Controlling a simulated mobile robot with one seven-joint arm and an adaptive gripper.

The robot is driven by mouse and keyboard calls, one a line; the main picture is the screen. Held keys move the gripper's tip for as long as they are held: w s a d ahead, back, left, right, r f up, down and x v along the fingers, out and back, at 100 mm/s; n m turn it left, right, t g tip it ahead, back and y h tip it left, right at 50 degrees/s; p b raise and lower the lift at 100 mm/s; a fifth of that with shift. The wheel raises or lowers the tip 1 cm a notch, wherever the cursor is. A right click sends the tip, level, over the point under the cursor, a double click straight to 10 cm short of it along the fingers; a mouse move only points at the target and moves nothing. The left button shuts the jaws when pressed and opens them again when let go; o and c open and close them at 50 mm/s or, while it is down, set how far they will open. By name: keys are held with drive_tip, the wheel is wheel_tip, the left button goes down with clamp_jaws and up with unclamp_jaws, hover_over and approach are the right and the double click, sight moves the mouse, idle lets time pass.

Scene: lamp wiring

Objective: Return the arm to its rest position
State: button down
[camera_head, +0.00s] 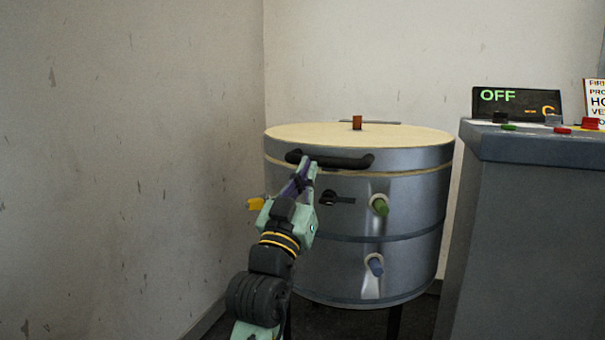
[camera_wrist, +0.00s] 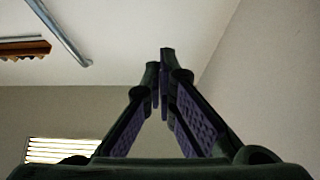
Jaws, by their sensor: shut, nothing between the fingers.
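My arm reaches up from the bottom of the head view. My gripper (camera_head: 306,166) points up and away, in front of the left end of a black handle (camera_head: 342,161) on a round grey drum-shaped kiln (camera_head: 400,262). I cannot tell whether the fingertips touch the handle. In the wrist view my gripper (camera_wrist: 160,78) has its purple-padded fingers drawn together at the tips, with nothing between them. No lamp or wiring shows in either view.
The kiln's lid is closed, with a brown block (camera_head: 357,122) on top. Green (camera_head: 380,206) and blue (camera_head: 375,265) plugs and a yellow one (camera_head: 255,204) stick out of its side. A grey console (camera_head: 530,230) with an OFF display (camera_head: 515,102) stands right. Walls close in left and behind.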

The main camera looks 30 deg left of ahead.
drive_tip(key=shift+s+f, duration=0.1)
drive_tip(key=shift+s, duration=0.05)
drive_tip(key=shift+s, duration=0.1)
